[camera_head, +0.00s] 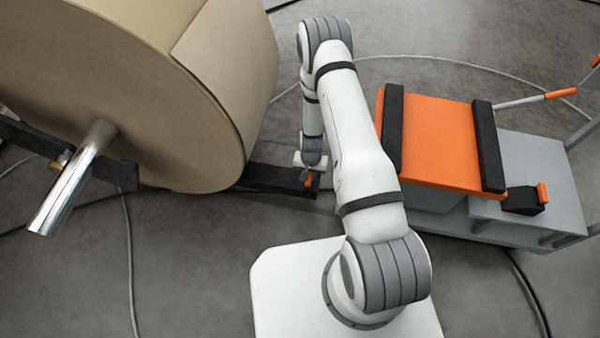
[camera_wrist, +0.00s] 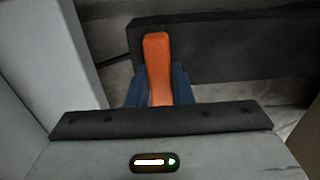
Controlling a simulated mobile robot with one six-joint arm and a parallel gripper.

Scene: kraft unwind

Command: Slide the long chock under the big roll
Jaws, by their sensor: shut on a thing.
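The big roll (camera_head: 130,85) of brown paper fills the left of the head view, with a chrome shaft (camera_head: 75,180) out of its near face. A long black chock (camera_head: 262,180) lies low beside the roll's lower right edge. Its left end is hidden by the roll, and I cannot tell whether they touch. Its orange handle (camera_head: 307,179) is at the right end. My gripper (camera_head: 309,172) is shut on this handle. In the wrist view the handle (camera_wrist: 157,60) stands between the blue fingers, with the black chock body (camera_wrist: 235,50) behind it.
A grey cart (camera_head: 540,170) with an orange top (camera_head: 440,142) and black bars stands to the right. A small black block (camera_head: 522,202) with an orange handle sits on its lower shelf. Cables cross the floor. The floor between roll and cart is mostly open.

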